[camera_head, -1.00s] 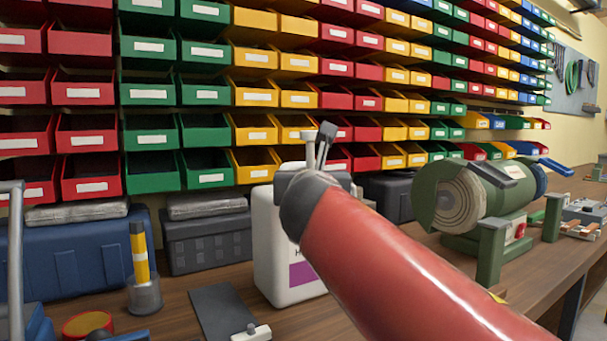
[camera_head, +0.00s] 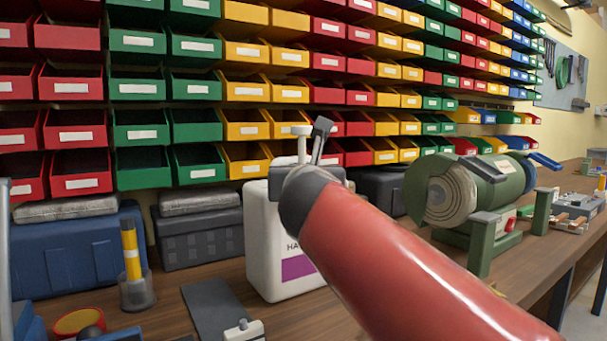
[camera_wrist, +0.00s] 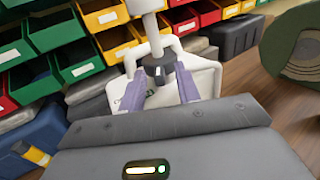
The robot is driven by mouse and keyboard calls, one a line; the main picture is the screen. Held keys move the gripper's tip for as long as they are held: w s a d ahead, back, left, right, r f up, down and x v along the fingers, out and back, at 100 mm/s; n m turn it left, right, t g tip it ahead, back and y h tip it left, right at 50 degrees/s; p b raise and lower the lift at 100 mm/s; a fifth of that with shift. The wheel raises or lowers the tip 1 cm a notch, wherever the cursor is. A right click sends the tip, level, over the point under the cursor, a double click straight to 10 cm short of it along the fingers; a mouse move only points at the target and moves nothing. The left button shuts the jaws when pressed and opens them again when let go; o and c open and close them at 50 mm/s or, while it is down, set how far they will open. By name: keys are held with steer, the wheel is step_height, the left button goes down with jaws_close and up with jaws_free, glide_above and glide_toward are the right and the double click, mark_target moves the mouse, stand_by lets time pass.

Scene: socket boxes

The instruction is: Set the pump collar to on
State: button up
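A white jug (camera_head: 262,250) with a purple label stands upright on the bench, partly behind my red arm in the head view. Its white pump head (camera_head: 302,131) rises above my wrist. In the wrist view the jug (camera_wrist: 205,78) carries a dark pump collar (camera_wrist: 158,76) at its neck, below the white pump stem (camera_wrist: 147,28). My gripper (camera_wrist: 161,70) has its two purple fingers spread either side of the collar, tips close to it. I cannot tell whether they touch it. Any on or off mark is not readable. The fingertips are hidden in the head view.
A green machine (camera_head: 465,190) stands right of the jug. Grey and blue cases (camera_head: 200,238) and rows of coloured bins stand behind.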

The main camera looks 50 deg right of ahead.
steer(key=v, duration=0.8)
stand_by(0.4)
